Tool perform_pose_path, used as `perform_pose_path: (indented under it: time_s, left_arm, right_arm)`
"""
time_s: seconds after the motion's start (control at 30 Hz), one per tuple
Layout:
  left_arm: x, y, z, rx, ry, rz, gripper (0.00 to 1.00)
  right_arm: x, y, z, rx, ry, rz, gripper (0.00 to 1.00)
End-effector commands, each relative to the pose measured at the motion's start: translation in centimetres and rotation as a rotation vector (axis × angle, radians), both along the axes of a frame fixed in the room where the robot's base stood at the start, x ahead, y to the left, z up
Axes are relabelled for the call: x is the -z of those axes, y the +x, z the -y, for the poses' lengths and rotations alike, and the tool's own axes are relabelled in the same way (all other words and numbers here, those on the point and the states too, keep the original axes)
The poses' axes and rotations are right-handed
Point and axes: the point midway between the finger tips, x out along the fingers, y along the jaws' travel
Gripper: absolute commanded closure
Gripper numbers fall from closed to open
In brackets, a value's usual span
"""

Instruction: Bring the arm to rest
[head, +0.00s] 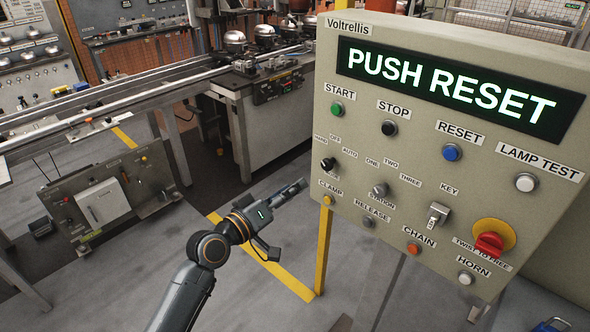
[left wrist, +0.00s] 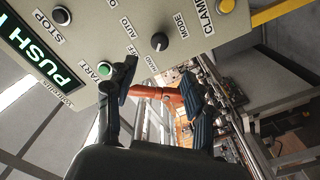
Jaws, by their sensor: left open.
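My left gripper (head: 288,219) shows in the head view, its arm coming up from the lower left. It is in front of the lower left edge of the control panel (head: 330,120), apart from it as far as I can tell. Its two dark fingers are spread with nothing between them. In the left wrist view the open fingers (left wrist: 158,76) frame an orange machine part (left wrist: 160,93) far behind. The green START button (left wrist: 105,69) shows close to the left finger in that view. My right gripper is not in view.
The panel display (head: 455,88) reads PUSH RESET. The blue reset button (head: 451,152) and red emergency knob (head: 490,243) are on the panel. A yellow post (head: 323,250) stands below it. A conveyor bench (head: 270,125) is behind.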

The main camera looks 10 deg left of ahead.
Motion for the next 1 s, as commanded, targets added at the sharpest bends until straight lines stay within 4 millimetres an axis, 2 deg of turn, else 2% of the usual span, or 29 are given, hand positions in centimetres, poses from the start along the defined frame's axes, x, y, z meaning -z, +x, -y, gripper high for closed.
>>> perform_pose_path:
  time_s: [0.07, 0.17, 0.27, 0.37, 0.4, 0.43, 0.5, 0.57, 0.6, 0.7, 0.77, 0.8, 0.87, 1.0]
  left_arm:
    - [0.1, 0.0, 0.0, -0.001, 0.000, -0.001, 0.47]
    - [1.5, 0.2, -0.3, -0.013, 0.014, -0.021, 0.47]
    - [5.7, 0.5, -1.2, -0.050, 0.059, -0.077, 0.47]
    - [12.4, 0.3, -2.7, -0.100, 0.139, -0.163, 0.47]
    - [15.4, -0.1, -3.4, -0.119, 0.179, -0.201, 0.47]
    - [17.6, -0.5, -3.9, -0.132, 0.209, -0.231, 0.47]
    - [22.8, -1.9, -5.1, -0.155, 0.278, -0.296, 0.47]
    - [27.0, -3.5, -6.1, -0.170, 0.341, -0.351, 0.47]
    - [29.8, -4.7, -6.7, -0.176, 0.383, -0.389, 0.47]
    - [36.3, -8.5, -8.3, -0.180, 0.489, -0.477, 0.47]
    - [40.0, -11.2, -9.2, -0.174, 0.551, -0.530, 0.47]
    - [42.3, -13.2, -9.8, -0.167, 0.593, -0.564, 0.47]
    - [45.6, -16.3, -10.6, -0.152, 0.657, -0.615, 0.47]
    - [52.3, -24.7, -12.4, -0.094, 0.798, -0.728, 0.47]
  right_arm:
    - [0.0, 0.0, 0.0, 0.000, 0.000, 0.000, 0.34]
    - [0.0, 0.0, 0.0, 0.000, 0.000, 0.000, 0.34]
    - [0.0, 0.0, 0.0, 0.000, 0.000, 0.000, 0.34]
    - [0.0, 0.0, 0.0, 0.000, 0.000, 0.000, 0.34]
    - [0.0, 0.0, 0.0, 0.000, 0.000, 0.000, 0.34]
    - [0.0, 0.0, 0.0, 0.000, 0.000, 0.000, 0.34]
    - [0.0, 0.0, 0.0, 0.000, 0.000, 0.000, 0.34]
    - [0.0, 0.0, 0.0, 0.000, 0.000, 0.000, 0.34]
    - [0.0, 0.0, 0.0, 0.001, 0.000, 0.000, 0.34]
    - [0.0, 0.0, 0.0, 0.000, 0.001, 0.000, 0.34]
    - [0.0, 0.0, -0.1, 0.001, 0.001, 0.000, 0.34]
    - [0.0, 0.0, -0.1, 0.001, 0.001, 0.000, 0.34]
    - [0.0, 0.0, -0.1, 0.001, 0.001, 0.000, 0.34]
    - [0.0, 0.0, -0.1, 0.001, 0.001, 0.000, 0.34]
